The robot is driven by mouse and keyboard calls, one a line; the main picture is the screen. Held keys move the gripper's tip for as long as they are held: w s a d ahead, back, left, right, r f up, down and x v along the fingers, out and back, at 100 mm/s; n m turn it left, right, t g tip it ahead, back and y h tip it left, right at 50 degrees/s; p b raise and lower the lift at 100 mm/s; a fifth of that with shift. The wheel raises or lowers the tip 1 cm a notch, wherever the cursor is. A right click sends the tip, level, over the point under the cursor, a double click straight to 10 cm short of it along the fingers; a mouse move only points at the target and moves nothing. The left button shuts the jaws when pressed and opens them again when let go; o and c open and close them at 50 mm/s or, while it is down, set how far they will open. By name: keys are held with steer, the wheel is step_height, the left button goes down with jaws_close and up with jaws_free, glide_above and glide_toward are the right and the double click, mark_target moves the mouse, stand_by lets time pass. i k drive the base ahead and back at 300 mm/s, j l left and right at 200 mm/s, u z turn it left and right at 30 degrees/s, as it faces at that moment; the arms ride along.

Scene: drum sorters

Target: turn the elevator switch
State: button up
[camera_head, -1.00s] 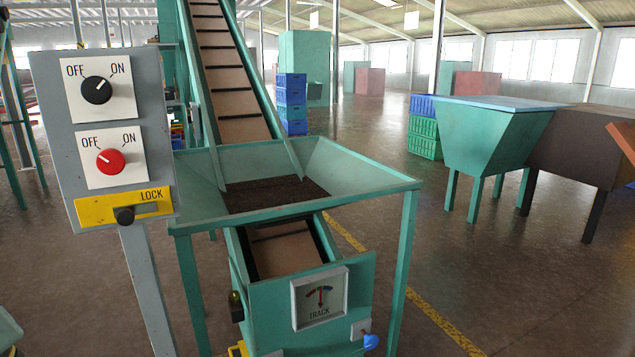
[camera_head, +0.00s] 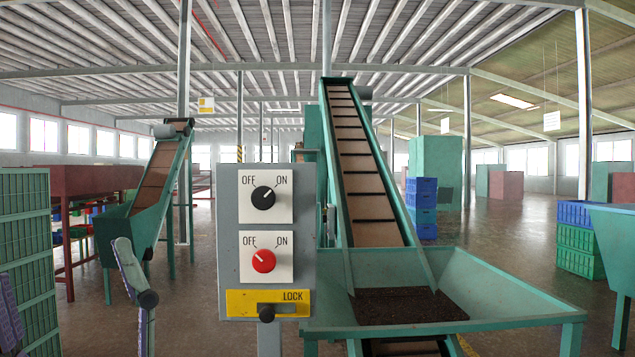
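A grey control box (camera_head: 228,215) stands on a post near the middle of the head view. Its upper black rotary knob (camera_head: 263,197) has its white mark toward ON. Its lower red rotary knob (camera_head: 263,261) has its mark toward OFF. Neither dial bears the word elevator. Below them is a yellow LOCK plate (camera_head: 240,303) with a black lock knob (camera_head: 266,313). My gripper (camera_head: 62,262) shows at the lower left, cut off by the frame, with two purple-padded fingers wide apart. It is open and empty, left of the box and apart from it.
A green hopper (camera_head: 520,290) with dark material and an inclined conveyor (camera_head: 365,190) stand right behind the box. A second conveyor (camera_head: 158,180) stands behind at left. Green crates (camera_head: 28,250) stack at the left edge. Blue crates (camera_head: 422,200) stand behind the hopper.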

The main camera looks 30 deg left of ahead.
mark_target(263, 197)
steer(key=k+j, duration=0.1)
steer(key=j, duration=0.3)
steer(key=k+j, duration=0.15)
steer(key=j, duration=0.25)
steer(key=k+j+z, duration=0.1)
steer(key=j, duration=0.3)
